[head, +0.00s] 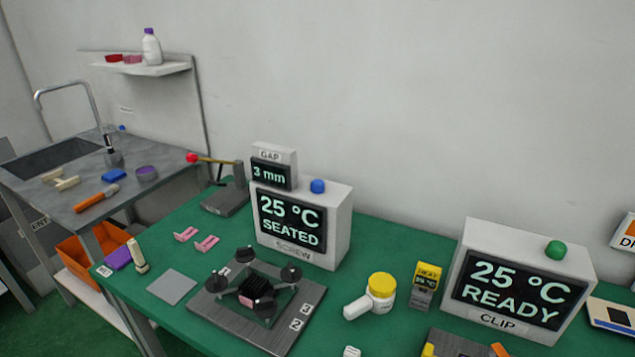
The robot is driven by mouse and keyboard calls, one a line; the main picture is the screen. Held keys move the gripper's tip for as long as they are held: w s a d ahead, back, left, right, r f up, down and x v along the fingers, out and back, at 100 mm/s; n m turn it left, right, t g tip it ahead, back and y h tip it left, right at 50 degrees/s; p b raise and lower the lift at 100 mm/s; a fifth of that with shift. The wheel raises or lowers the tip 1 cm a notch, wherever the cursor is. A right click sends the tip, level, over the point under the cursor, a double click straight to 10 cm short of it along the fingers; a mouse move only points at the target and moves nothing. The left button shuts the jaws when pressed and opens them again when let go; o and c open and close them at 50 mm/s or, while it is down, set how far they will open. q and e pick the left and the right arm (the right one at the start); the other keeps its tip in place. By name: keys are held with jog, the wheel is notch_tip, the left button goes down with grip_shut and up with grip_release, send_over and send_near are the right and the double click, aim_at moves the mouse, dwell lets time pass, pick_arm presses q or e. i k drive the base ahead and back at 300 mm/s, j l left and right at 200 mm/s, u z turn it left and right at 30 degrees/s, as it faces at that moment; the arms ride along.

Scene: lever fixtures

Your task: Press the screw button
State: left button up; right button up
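The screw station is a pale box (339,225) near the middle of the green table, labelled SCREW. Its dark screen (291,221) reads 25 °C SEATED. A blue domed button (317,186) sits on its top. A smaller GAP display (271,175) at its top left reads 3 mm. In front of it a metal plate (225,315) holds a dark four-armed frame (257,287) with a round black post at each corner. Neither of my grippers shows in the head view, and nothing touches the blue button.
A lever with a red knob (192,158) stands left of the screw box. The CLIP box (570,275) with a green button (555,250) stands right, reading READY. Pink clips (207,243) lie left.

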aim_at(318, 185)
jog(key=i+j, duration=0.1)
jog(key=j, duration=0.3)
jog(key=i+j, duration=0.1)
jog(key=j, duration=0.35)
jog(key=i+j, duration=0.15)
jog(key=j, duration=0.25)
jog(key=i+j, duration=0.1)
jog(key=j, duration=0.35)
jog(key=u, duration=0.05)
